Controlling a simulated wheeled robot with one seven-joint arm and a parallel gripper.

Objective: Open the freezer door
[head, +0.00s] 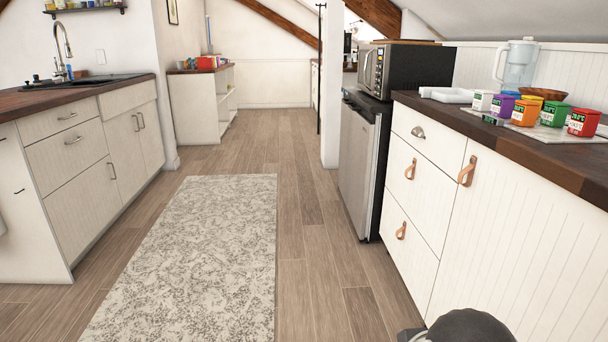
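A small freezer (355,163) with a silver front and black side stands on the right, beyond the white drawer cabinet. Its door looks shut and faces the aisle. A black microwave (410,70) sits on top of it. My arm shows only as a dark rounded part at the bottom right edge. My gripper's fingers are not in the picture, so its state is hidden.
A white cabinet (410,205) with leather pulls stands in the right foreground, bearing colourful cups and a pitcher (517,64). A patterned rug (195,260) lies along the clear wooden floor (313,270). A sink counter (85,150) lines the left.

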